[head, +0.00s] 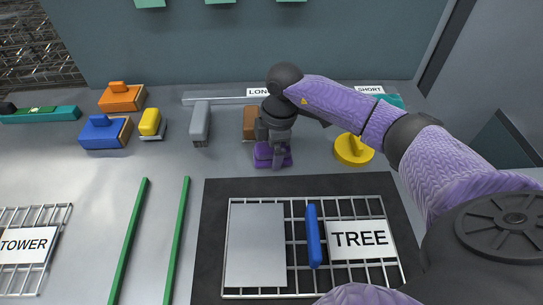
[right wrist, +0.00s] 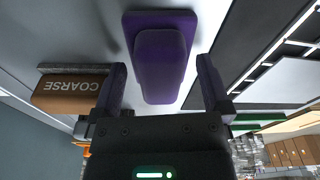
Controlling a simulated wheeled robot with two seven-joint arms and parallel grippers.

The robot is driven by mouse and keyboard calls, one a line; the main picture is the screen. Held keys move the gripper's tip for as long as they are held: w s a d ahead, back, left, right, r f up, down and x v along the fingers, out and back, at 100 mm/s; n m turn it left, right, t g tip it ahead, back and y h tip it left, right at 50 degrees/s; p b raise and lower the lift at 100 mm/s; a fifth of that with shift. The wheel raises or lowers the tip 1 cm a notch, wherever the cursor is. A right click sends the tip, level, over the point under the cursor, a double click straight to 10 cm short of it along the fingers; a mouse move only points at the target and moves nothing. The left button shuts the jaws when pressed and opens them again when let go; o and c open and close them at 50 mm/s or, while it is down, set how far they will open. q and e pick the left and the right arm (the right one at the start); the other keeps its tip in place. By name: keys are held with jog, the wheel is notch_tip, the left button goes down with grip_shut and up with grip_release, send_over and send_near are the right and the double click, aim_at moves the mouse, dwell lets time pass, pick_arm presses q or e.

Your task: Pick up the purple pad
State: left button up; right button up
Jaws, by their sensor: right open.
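The purple pad (head: 272,160) lies on the grey table just behind the dark mat, with a raised grip on its top. It also shows in the right wrist view (right wrist: 160,60), where its grip lies between my two fingers. My right gripper (head: 270,147) is over the pad, pointing down and open. In the right wrist view, gaps show between the gripper's fingers (right wrist: 162,80) and both sides of the grip. The gripper hides part of the pad in the head view. My left gripper is not in view.
A brown block (right wrist: 72,92) marked COARSE stands close beside the pad. A grey block (head: 200,122) is farther left and a yellow round pad (head: 353,150) to the right. In front, a wire rack (head: 290,292) holds a grey plate, a blue bar and a TREE sign.

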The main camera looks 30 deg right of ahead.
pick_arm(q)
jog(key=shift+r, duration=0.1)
pick_arm(e)
jog(key=shift+r, duration=0.15)
jog(key=shift+c, duration=0.6)
jog(key=c, duration=1.1)
notch_tip(320, 180, up, 10)
jog(key=p, duration=0.4)
jog(key=shift+r, duration=0.1)
grip_shut()
jog(key=shift+o, duration=2)
grip_release()
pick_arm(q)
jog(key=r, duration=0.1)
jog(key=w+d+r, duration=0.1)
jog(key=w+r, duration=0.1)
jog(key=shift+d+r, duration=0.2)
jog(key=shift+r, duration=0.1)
pick_arm(e)
jog(key=c, duration=0.4)
